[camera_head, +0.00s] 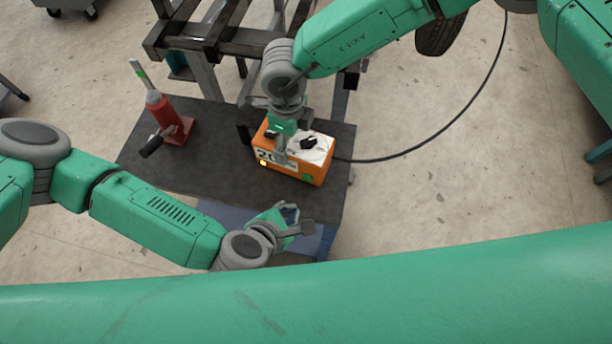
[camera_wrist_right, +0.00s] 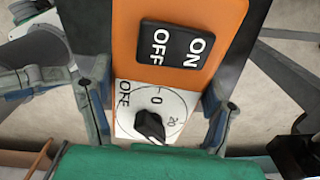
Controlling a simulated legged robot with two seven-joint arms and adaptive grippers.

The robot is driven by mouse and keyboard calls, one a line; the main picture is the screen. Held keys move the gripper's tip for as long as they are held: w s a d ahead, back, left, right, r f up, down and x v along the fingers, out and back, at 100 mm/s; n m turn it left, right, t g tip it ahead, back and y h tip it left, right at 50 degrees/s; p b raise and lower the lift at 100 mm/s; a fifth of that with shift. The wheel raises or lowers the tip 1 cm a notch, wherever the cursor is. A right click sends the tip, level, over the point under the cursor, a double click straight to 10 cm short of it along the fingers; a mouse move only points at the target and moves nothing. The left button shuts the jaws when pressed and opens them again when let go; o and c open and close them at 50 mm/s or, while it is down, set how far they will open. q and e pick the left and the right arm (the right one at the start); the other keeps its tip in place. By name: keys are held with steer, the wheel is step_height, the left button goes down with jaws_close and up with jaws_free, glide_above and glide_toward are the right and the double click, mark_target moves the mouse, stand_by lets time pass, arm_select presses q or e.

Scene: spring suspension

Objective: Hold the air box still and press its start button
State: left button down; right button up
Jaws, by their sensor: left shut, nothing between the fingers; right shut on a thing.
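The air box (camera_head: 318,174) is an orange box with a white dial panel on top, standing on the dark table. A small yellow light (camera_head: 263,162) and a green round button (camera_head: 308,178) show on its front face. My right gripper (camera_head: 283,150) is above it, shut on the box. In the right wrist view its fingers (camera_wrist_right: 158,115) lie on both sides of the white panel with the black dial (camera_wrist_right: 150,126). A black ON/OFF switch (camera_wrist_right: 175,46) shows beyond the dial. My left gripper (camera_head: 296,218) is shut and empty, in front of the box and apart from it.
A red jack (camera_head: 170,118) with a grey and green handle stands on the dark table (camera_head: 205,165) at left. A black hose (camera_head: 430,145) runs from the box's right side over the floor. A dark metal frame (camera_head: 225,45) stands behind. Table between jack and box is clear.

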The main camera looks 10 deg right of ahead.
steer(key=shift+s+f, duration=0.1)
steer(key=o, duration=1.5)
